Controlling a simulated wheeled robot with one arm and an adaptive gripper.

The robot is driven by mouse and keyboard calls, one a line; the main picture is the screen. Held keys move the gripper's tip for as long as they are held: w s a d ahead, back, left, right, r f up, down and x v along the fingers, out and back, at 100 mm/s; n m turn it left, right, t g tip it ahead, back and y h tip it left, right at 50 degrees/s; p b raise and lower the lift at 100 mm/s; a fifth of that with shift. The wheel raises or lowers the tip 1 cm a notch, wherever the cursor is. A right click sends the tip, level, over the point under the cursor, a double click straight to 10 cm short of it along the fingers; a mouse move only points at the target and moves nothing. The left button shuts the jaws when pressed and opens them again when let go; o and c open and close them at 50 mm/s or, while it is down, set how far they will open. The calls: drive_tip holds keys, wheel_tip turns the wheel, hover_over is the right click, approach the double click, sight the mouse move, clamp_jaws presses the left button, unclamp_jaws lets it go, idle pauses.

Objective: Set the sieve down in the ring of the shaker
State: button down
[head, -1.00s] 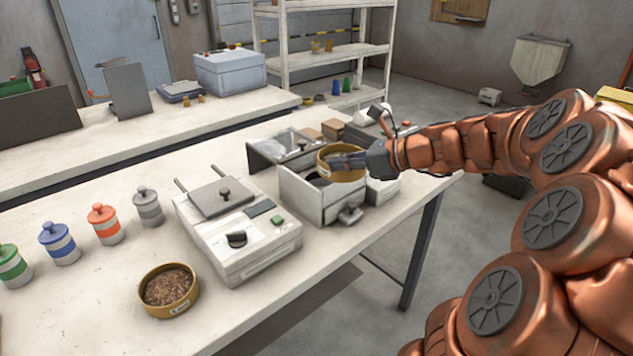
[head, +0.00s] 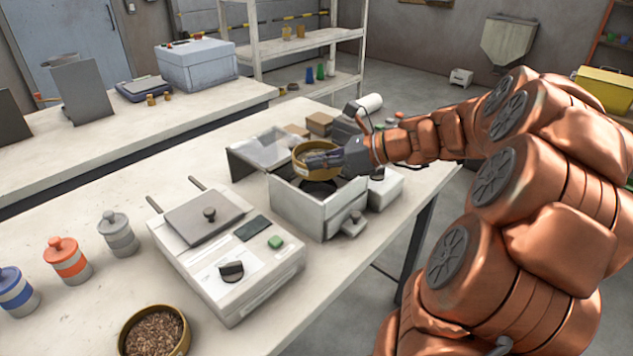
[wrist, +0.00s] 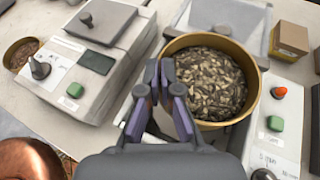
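The sieve (head: 302,168) is a round brass-coloured pan with a brown-grey pellet mix in it. It also shows in the wrist view (wrist: 252,72). My gripper (wrist: 162,78) is shut on its near-left rim, with one finger on each side of the wall. The sieve looks about level and hangs above a light grey open-topped box (head: 300,211), which appears to be the shaker. A dark round opening (head: 318,187), likely the ring, shows partly below the sieve. The sieve and my gripper hide the rest of it, and the gap cannot be judged exactly.
A raised clear lid (head: 262,150) stands behind the box. A press-like device (head: 225,262) is close on the left, a small unit with buttons (wrist: 275,135) on the right. Small cartons (head: 319,124) stand behind. Another pellet-filled pan (head: 154,333) and lidded jars (head: 118,233) are further left.

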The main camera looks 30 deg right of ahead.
sight(318, 180)
drive_tip(key=shift+f, duration=2.75)
drive_tip(key=c, duration=1.8)
unclamp_jaws()
drive_tip(key=shift+c, duration=0.2)
drive_tip(key=o, duration=0.5)
